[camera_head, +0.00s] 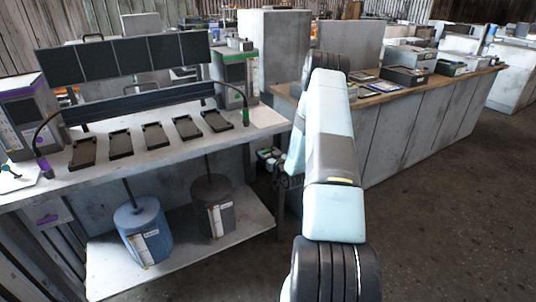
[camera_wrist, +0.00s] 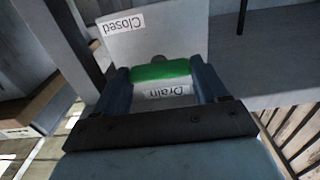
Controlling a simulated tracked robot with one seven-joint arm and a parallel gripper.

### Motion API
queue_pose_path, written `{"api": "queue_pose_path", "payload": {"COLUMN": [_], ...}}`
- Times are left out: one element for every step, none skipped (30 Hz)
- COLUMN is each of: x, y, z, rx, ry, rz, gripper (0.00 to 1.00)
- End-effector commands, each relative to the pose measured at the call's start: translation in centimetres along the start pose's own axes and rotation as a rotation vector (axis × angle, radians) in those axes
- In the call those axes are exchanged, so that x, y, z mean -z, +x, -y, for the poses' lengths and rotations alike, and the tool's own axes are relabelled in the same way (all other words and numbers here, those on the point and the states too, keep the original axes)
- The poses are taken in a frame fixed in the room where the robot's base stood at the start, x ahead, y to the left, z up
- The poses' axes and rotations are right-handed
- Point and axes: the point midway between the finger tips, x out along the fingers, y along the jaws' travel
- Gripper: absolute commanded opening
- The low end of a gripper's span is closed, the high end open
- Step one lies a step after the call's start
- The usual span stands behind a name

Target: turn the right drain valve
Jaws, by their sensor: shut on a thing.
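The drain valve's green handle (camera_wrist: 160,70) is in the middle of the wrist view, with a white label reading "Drain" (camera_wrist: 165,91) upside down just below it. My gripper (camera_wrist: 161,76) is shut on the valve handle, one dark blue finger on each side. A dark round part shows just behind the green handle. In the head view my arm hides the gripper, and I cannot make out the valve there.
A workbench (camera_head: 180,152) with several dark trays stands at left. Its lower shelf (camera_head: 185,262) holds a blue bucket (camera_head: 142,230) and a dark bucket (camera_head: 212,205). A long wood-topped counter (camera_head: 410,118) stands behind my arm. The floor (camera_head: 450,220) at right is clear.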

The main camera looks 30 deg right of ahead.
Motion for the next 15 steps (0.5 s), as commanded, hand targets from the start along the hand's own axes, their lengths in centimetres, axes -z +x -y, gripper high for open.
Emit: {"api": "queue_pose_path", "payload": {"x": [-0.01, -0.01, -0.01, 0.01, -0.01, -0.01, 0.0, 0.0, 0.0, 0.0, 0.0, -0.01, -0.02, -0.03, -0.05], "y": [-0.01, -0.01, -0.01, -0.06, -0.05, -0.05, -0.05, -0.05, -0.05, -0.05, -0.05, -0.06, -0.06, -0.07, -0.06], "z": [0.0, 0.0, -0.01, -0.72, -0.49, -0.37, -0.33, -0.29, -0.26, -0.24, -0.22, -0.2, -0.2, -0.18, -0.15], "rx": [0.0, 0.0, 0.0, -0.003, -0.002, -0.002, -0.003, -0.003, -0.003, -0.003, -0.003, -0.003, -0.003, -0.003, -0.003], "ry": [0.0, 0.0, 0.0, -0.001, 0.0, -0.002, -0.004, -0.007, -0.013, -0.018, -0.025, -0.036, -0.047, -0.06, -0.079], "rz": [0.0, 0.0, 0.0, 0.0, 0.0, 0.0, 0.0, 0.0, 0.0, 0.0, 0.0, 0.0, 0.001, 0.001, 0.002], "gripper": [0.49, 0.46, 0.42, 0.42, 0.42, 0.42, 0.42, 0.42, 0.42, 0.42, 0.42, 0.42, 0.42, 0.42, 0.42]}}
